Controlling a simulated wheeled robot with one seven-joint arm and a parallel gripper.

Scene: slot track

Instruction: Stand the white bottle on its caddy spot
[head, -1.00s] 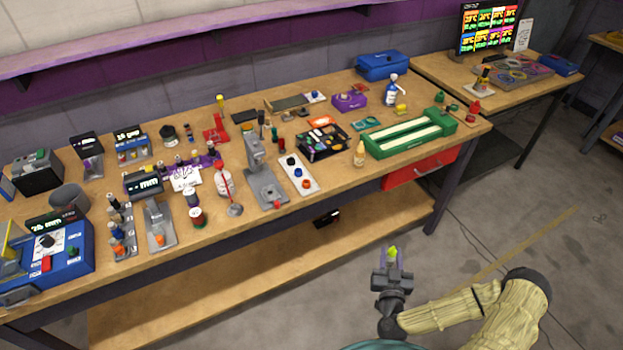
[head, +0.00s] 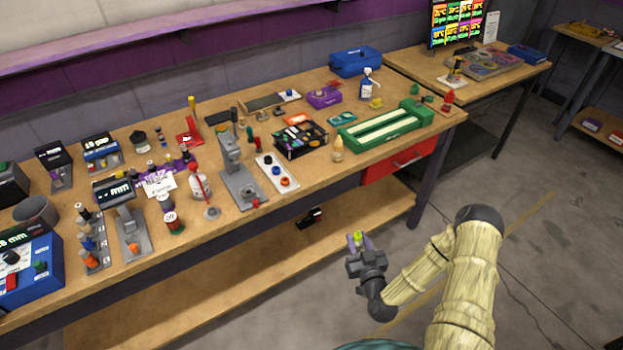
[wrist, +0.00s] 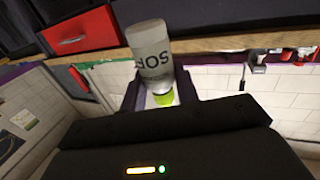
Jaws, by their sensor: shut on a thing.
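My gripper (head: 358,238) is shut on a whitish-grey bottle (wrist: 151,55) with dark lettering and a lime-green cap. In the wrist view the cap sits between the fingers and the bottle body extends away from them. In the head view only a small lime-green part of it shows at the fingertips. My gripper is in front of the bench, over the floor, apart from the bench edge. A grey rack (head: 100,262) with several small bottles stands at the bench's left; I cannot tell whether it is the caddy.
The wooden bench (head: 330,188) is crowded with tools. A green slotted track (head: 385,131) and an amber bottle (head: 338,150) stand near its right front. A red drawer (head: 400,160) hangs below. A white bottle with red parts (head: 200,184) stands mid-left. The floor is clear.

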